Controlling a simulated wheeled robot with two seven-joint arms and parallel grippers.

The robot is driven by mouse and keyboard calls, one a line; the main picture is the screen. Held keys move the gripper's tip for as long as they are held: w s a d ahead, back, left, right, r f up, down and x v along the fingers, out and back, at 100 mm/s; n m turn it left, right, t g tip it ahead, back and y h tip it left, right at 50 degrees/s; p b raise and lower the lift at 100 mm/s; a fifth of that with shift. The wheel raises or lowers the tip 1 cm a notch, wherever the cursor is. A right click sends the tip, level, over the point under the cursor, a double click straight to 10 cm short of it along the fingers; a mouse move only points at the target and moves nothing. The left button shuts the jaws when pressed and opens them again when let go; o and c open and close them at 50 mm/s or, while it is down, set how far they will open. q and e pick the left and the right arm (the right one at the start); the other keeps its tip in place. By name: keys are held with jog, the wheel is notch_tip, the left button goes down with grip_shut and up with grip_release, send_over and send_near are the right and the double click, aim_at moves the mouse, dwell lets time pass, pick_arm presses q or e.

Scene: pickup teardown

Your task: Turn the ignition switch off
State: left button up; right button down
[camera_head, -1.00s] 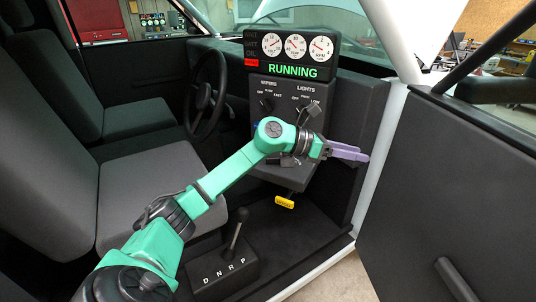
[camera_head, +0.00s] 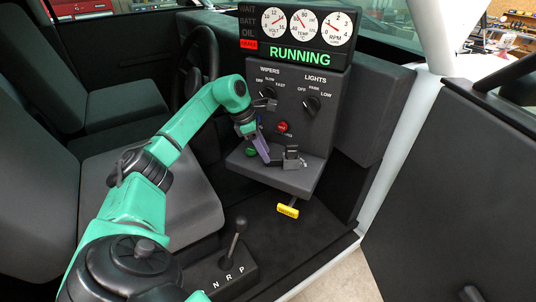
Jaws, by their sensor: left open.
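The dark dash panel (camera_head: 325,135) carries knobs, and its display (camera_head: 299,56) reads RUNNING in green. My left gripper (camera_head: 266,158) has purple fingers and is open and empty. It points down in front of the lower panel, just above the ledge (camera_head: 270,176). A small dark block-like control (camera_head: 291,158) stands on the ledge just right of the fingers. It may be the ignition switch, but I can read no label on it. A red button (camera_head: 283,127) is above it, and a green round part (camera_head: 251,152) is beside the fingers, partly hidden. My right gripper is out of view.
The wipers knob (camera_head: 269,93) and lights knob (camera_head: 312,104) sit above. The steering wheel (camera_head: 199,80) is left of the panel. A yellow handle (camera_head: 288,211) hangs below the ledge. The gear lever (camera_head: 236,234) rises from the floor. The open door (camera_head: 460,190) is at right.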

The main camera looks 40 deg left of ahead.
pick_arm(q)
jog(key=x, duration=0.2)
jog(key=shift+w+f+p, duration=0.15)
jog(key=shift+f+p, duration=0.1)
jog(key=shift+p, duration=0.05)
jog(key=shift+d+f, duration=0.1)
jog(key=shift+d, duration=0.3)
jog(key=c, duration=0.3)
grip_shut()
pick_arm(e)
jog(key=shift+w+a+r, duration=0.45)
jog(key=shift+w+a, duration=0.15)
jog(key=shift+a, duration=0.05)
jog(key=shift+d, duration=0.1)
